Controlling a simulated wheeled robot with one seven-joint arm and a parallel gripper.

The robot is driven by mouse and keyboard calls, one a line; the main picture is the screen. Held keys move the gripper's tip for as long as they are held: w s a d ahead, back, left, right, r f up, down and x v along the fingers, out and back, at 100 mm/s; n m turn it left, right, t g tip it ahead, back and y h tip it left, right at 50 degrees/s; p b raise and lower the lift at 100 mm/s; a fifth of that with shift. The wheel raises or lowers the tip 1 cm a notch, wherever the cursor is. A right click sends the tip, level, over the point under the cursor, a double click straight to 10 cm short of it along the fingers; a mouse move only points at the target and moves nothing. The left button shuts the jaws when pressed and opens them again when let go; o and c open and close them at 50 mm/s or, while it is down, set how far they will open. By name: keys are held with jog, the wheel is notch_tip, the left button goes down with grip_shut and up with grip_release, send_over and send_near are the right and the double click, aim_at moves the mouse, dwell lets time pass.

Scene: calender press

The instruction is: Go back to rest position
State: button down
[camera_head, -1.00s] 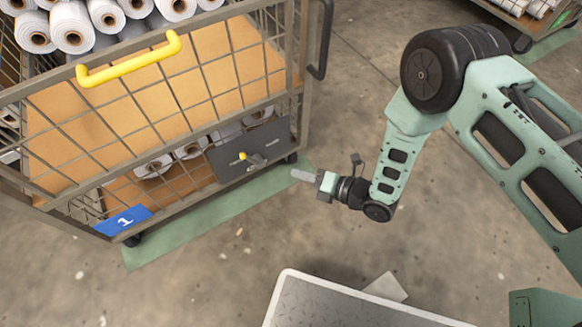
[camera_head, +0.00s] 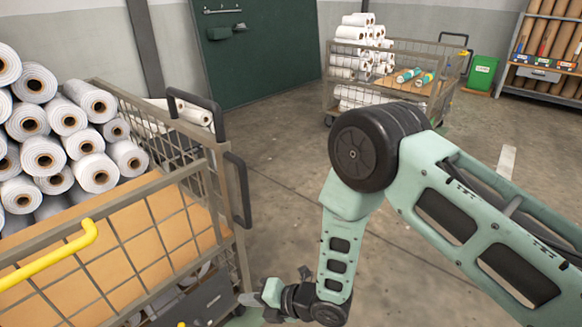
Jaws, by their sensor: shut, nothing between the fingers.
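My gripper (camera_head: 252,299) is low in the head view, at the end of my green arm. It shows shut and empty, beside the lower right corner of the near wire cart (camera_head: 150,225). I cannot tell whether it touches the cart. The forearm hangs down from a raised elbow, so the arm is bent.
The near cart carries white rolls (camera_head: 70,118) and has a yellow handle (camera_head: 50,265). A second cart (camera_head: 440,105) with rolls stands farther back, near a green bin (camera_head: 483,72) and a shelf (camera_head: 540,72). A dark green door (camera_head: 265,60) is behind. Bare floor (camera_head: 285,150) lies between the carts.

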jog(key=d+r+m+h, duration=0.3)
jog(key=d+r+m, duration=0.1)
jog(key=r+m, duration=0.4)
jog(key=d+r+m+h, duration=0.4)
jog(key=d+r+m, duration=0.1)
jog(key=r, duration=0.4)
jog(key=s+d+r+m+g+h, duration=0.2)
jog(key=s+d+r+m, duration=0.45)
jog(key=s, duration=0.25)
jog(key=s+d+r+m+g+h, duration=0.1)
jog(key=s+d+r+m+h, duration=0.1)
jog(key=s+d+r+m, duration=0.45)
notch_tip(320, 180, up, 32)
jog(key=s+d+p, duration=0.2)
jog(key=p, duration=3.1)
jog(key=shift+s+r+g+p, duration=0.15)
jog(key=shift+s+g+p, duration=0.05)
jog(key=shift+g+p, duration=0.15)
